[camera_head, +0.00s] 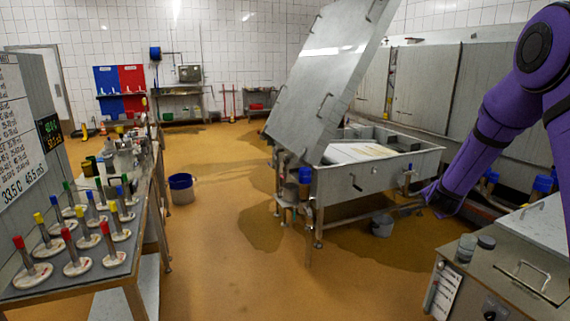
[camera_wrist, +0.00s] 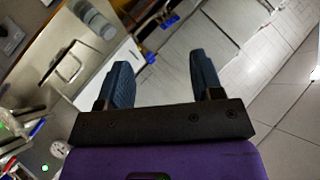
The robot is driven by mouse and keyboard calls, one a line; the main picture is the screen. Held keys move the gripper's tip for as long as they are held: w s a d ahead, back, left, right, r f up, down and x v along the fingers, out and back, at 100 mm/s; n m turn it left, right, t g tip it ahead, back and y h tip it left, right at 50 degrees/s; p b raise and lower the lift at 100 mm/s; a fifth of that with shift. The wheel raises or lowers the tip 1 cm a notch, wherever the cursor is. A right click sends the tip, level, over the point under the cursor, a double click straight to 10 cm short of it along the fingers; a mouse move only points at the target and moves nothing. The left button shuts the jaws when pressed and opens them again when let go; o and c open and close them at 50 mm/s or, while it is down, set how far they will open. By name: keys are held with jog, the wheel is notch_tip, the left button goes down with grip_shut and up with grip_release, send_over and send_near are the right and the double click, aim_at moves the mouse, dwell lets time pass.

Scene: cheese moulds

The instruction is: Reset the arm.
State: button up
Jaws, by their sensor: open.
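My gripper (camera_wrist: 163,80) shows in the wrist view with its two dark fingers spread apart and nothing between them. In the head view my purple arm comes in from the right edge and reaches down and left. Its lower end is in front of the right side of the steel vat (camera_head: 345,185), and the fingers cannot be made out there. The arm is raised above the floor, beside the steel cabinet at the lower right.
A table (camera_head: 120,270) with several coloured-handled moulds stands at the left. The vat has a tilted steel lid (camera_head: 325,75). A steel cabinet (camera_head: 510,265) with jars stands lower right. A blue bucket (camera_head: 182,188) sits on the floor. The middle floor is clear.

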jog(key=s+a+r+n+g+y, duration=0.1)
jog(key=s+a+r+n+y, duration=0.25)
jog(key=s+a+r, duration=0.5)
jog(key=s+a+r+n+g+y, duration=0.15)
jog(key=s+a+r+n, duration=0.35)
jog(key=s+r, duration=0.55)
jog(key=s+a+r+n+g, duration=0.1)
jog(key=s+n, duration=0.2)
jog(key=s, duration=1)
jog(key=s+a+r+n+g, duration=0.1)
jog(key=s+a+n+g, duration=0.1)
jog(key=s, duration=1.2)
jog(key=shift+r+n, duration=0.35)
jog(key=shift+n, duration=0.3)
jog(key=shift+c, duration=0.3)
